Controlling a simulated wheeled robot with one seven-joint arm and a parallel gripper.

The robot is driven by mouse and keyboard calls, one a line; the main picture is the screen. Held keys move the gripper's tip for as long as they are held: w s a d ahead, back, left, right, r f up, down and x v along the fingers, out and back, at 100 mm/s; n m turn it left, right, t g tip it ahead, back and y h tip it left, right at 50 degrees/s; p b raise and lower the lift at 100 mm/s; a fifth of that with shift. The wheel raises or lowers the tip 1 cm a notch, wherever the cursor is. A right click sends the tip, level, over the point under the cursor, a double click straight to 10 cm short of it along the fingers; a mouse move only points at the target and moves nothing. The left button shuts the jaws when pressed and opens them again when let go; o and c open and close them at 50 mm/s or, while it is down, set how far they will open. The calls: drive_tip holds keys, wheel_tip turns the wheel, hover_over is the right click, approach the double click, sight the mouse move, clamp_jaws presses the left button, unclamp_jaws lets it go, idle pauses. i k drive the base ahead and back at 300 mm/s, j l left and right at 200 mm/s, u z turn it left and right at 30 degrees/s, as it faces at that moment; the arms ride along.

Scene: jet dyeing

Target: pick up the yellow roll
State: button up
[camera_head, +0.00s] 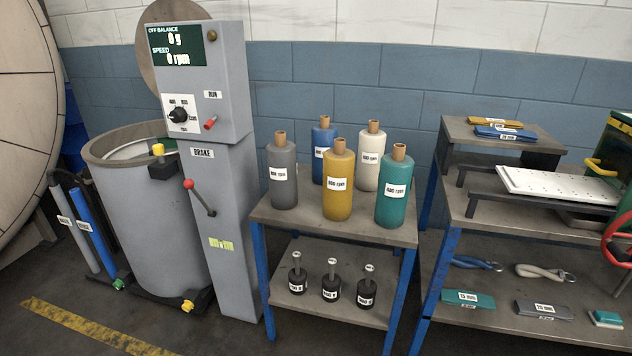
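The yellow roll (338,188) stands upright at the front middle of a small table's top (300,222). It has a white label and a brown core sticking out at the top. A grey roll (283,172) stands to its left and a teal roll (394,192) to its right. A blue roll (323,145) and a white roll (368,163) stand behind it. Its front is not covered by anything. My gripper is not in view.
Several black weights (331,286) with knobs stand on the table's lower shelf. A grey control column (222,190) and a drum (150,220) are close on the left. A bench (480,235) with tools is on the right. Floor shows at the front left.

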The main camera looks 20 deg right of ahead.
sight(338, 171)
drive_tip(key=i+j+z, duration=0.1)
drive_tip(key=i+j, duration=0.45)
drive_tip(key=i+j+z, duration=0.1)
drive_tip(key=i+j, duration=0.4)
drive_tip(key=j, duration=0.15)
drive_tip(key=i+j+z, duration=0.1)
drive_tip(key=i+j, duration=0.4)
drive_tip(key=j, duration=0.15)
drive_tip(key=j+z, duration=0.1)
drive_tip(key=z, duration=1.65)
drive_tip(key=i+j, duration=0.05)
